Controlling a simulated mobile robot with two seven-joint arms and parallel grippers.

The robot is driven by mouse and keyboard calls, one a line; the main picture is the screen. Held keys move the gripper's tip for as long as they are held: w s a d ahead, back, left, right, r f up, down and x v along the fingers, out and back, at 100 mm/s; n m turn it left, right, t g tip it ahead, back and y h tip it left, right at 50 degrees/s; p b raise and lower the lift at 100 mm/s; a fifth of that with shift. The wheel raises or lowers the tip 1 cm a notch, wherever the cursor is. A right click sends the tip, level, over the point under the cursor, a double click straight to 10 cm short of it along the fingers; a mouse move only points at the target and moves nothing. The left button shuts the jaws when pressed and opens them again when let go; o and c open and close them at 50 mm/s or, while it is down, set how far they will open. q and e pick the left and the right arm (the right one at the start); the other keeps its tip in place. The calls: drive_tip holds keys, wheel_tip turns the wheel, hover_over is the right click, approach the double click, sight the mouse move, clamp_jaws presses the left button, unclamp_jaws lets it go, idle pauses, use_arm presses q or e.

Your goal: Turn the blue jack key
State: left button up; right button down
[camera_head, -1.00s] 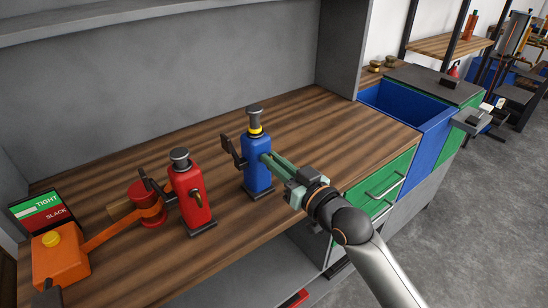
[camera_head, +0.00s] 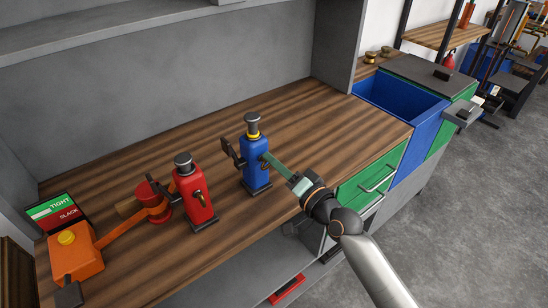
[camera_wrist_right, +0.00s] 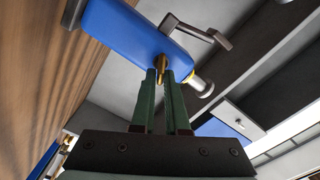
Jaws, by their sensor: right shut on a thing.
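The blue jack (camera_head: 255,172) stands upright on the wooden bench, with a dark cap, a yellow collar and a dark crank on its left side. Its brass key (camera_wrist_right: 161,66) sticks out of the blue body in the right wrist view. My right gripper (camera_head: 267,160) reaches in from the right. Its two green fingers (camera_wrist_right: 161,76) are shut on the key, one on each side, and partly hide it in the head view. My left gripper is not in view.
A red jack (camera_head: 193,190) with its own brass key stands left of the blue one. An orange belt unit (camera_head: 75,258) and a TIGHT/SLACK sign (camera_head: 54,212) are at far left. A blue bin (camera_head: 400,105) and green drawers (camera_head: 372,180) are at right. The bench behind the jacks is clear.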

drive_tip(key=m, duration=0.4)
drive_tip(key=m+p, duration=0.1)
drive_tip(key=m, duration=0.1)
drive_tip(key=shift+f, duration=0.3)
drive_tip(key=shift+m, duration=0.3)
drive_tip(key=c, duration=0.9)
unclamp_jaws()
drive_tip(key=shift+d, duration=0.1)
drive_tip(key=v, duration=1.2)
drive_tip(key=shift+s+d+b, duration=0.1)
drive_tip(key=shift+s+b, duration=0.1)
drive_tip(key=shift+b, duration=0.2)
drive_tip(key=shift+f, duration=0.1)
